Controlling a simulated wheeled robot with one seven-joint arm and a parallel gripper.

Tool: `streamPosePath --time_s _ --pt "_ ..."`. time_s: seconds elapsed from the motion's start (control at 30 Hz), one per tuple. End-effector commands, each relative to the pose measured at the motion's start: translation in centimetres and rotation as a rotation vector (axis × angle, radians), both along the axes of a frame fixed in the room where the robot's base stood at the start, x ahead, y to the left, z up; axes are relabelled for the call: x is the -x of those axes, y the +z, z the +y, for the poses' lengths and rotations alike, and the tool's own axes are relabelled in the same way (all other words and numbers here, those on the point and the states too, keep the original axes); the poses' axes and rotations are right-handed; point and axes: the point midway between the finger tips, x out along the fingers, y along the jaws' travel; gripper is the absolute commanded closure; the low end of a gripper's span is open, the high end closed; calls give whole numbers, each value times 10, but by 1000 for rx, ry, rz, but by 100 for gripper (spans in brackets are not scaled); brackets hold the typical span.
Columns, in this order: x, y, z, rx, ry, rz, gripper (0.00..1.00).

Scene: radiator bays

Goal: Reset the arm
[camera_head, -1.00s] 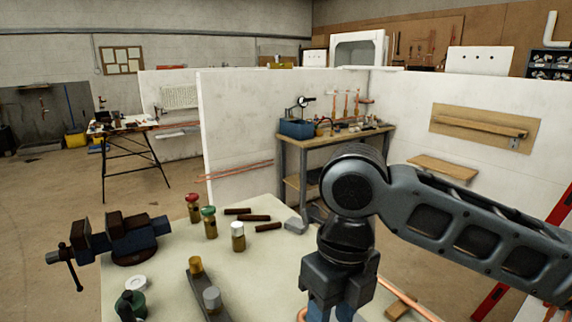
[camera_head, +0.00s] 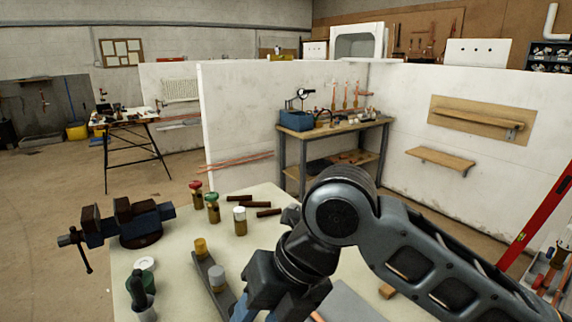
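My gripper (camera_head: 262,300) is at the bottom middle of the head view, over the pale worktable (camera_head: 262,195). Its body and blue parts show, but its fingertips are cut off by the lower edge. I cannot see whether it holds anything. My arm runs from the gripper up to a rounded joint and then down to the lower right. The arm is bent, with the gripper tilted toward the lower left.
A blue vise (camera_head: 130,220) sits at the table's left. Red-capped (camera_head: 196,193), green-capped (camera_head: 212,207) and white-capped (camera_head: 240,220) bottles stand near dark rods (camera_head: 257,204). A grey bar with a yellow-topped piece (camera_head: 201,247) lies left of the gripper. White partitions stand behind.

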Motion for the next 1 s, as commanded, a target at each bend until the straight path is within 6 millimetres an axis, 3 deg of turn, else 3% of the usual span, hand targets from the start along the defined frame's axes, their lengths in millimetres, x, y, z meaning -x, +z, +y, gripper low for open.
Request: streamPosePath --time_s 0.2,0.3,0.47,0.57,0.77,1.0 --pt "15 13 59 -324 -251 106 56" --pt "18 22 79 -483 -395 182 56" --pt "20 34 94 -719 -632 327 56" --pt "20 37 94 -853 -781 426 56" --pt "22 29 76 -1095 -1087 625 56" --pt "39 -3 29 -1337 -1451 832 56"
